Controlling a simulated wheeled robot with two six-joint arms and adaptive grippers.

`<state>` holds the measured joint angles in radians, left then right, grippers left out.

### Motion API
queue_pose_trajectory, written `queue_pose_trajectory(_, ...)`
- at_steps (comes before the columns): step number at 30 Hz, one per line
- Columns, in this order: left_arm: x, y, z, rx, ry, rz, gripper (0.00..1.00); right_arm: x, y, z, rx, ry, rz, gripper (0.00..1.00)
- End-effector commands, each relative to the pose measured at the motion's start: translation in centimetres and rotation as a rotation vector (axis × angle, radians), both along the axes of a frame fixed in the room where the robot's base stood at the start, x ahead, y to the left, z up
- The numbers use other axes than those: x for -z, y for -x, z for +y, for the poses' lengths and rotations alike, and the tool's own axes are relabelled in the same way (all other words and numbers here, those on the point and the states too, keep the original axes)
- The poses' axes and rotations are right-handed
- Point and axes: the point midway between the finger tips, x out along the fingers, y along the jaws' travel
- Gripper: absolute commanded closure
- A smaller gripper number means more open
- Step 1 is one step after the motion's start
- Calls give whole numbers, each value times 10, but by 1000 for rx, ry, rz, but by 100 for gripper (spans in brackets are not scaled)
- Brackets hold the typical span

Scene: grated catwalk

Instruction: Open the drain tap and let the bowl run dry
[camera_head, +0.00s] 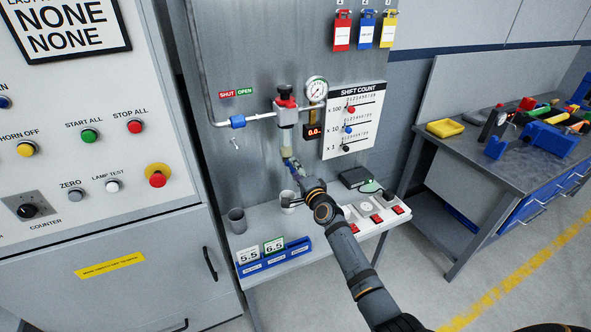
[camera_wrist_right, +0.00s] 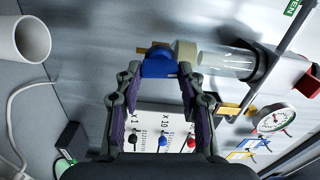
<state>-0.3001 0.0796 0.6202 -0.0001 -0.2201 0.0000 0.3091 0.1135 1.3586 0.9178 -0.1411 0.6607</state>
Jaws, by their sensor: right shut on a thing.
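The filter unit (camera_head: 286,111) with a red top hangs on the grey wall panel. Its clear bowl (camera_wrist_right: 225,62) shows well in the right wrist view. I cannot tell how much liquid it holds. The blue drain tap (camera_wrist_right: 158,65) sits at the bowl's lower end, past a pale fitting. My right gripper (camera_wrist_right: 158,78) is shut on the blue tap, one finger on each side. In the head view my right gripper (camera_head: 291,165) reaches up below the bowl and mostly hides the tap. My left gripper is not in view.
A white cup (camera_head: 287,198) stands on the shelf below, next to my right arm. A grey cup (camera_head: 237,220) stands further left. A gauge (camera_head: 317,90) and shift count board (camera_head: 353,120) are right of the unit. Switches and card holders line the shelf front.

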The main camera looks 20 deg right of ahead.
Motion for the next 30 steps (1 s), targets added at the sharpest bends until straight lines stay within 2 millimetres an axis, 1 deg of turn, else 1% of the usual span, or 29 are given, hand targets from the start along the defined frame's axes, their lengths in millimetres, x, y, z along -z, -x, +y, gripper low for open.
queue_pose_trajectory(4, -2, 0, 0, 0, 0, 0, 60, 2, 0, 0, -1, -62, 8, 92)
queue_pose_trajectory(10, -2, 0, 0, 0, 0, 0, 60, 2, 0, 0, -1, -109, 12, 92)
queue_pose_trajectory(25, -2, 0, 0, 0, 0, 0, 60, 2, 0, 0, -1, -123, 13, 92)
queue_pose_trajectory(26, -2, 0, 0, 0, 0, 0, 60, 2, 0, 0, -1, -123, 13, 57)
queue_pose_trajectory(30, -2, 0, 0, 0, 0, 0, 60, 2, 0, 0, -1, -122, 12, 38)
